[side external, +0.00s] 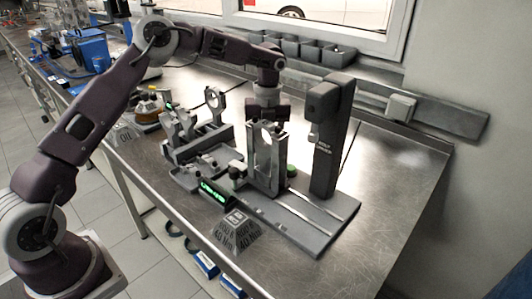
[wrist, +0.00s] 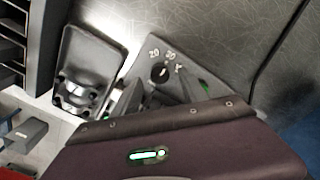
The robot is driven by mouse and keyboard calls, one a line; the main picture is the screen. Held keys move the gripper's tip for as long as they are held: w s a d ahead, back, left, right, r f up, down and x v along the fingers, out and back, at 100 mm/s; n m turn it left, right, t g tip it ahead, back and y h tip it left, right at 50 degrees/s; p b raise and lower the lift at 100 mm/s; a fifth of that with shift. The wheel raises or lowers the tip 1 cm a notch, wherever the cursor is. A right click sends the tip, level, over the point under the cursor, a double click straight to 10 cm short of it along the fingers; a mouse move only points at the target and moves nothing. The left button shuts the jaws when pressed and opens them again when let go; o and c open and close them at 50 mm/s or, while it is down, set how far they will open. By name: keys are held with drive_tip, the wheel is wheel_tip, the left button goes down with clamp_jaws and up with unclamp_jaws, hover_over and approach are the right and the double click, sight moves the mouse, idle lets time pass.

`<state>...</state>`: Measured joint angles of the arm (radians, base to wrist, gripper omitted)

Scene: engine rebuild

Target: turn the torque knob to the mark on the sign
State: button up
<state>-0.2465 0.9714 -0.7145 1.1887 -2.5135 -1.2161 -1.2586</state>
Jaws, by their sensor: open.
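In the wrist view a small round black knob (wrist: 160,72) with a light pointer mark sits on a grey panel. The numerals 20 and 30 show beside it, and another mark is hard to read. My gripper (wrist: 158,94) is open at the panel's near side, its fingers partly visible. In the side view my gripper (side external: 267,108) points down behind the upright grey fixture, which hides its fingertips. I cannot make out the knob there.
A tall dark column (side external: 332,140) stands right of my gripper. The upright fixture (side external: 263,158) with a round opening is close in front of it. Grey bins (side external: 310,50) line the wall. The bench is clear at right. A green-lit display (side external: 213,192) is at front.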

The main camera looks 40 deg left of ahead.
wheel_tip(320, 180, down, 3)
drive_tip(key=shift+f, duration=0.15)
clamp_jaws()
idle(0.4)
drive_tip(key=m, duration=0.9)
drive_tip(key=shift+m, duration=0.4)
idle(0.4)
unclamp_jaws()
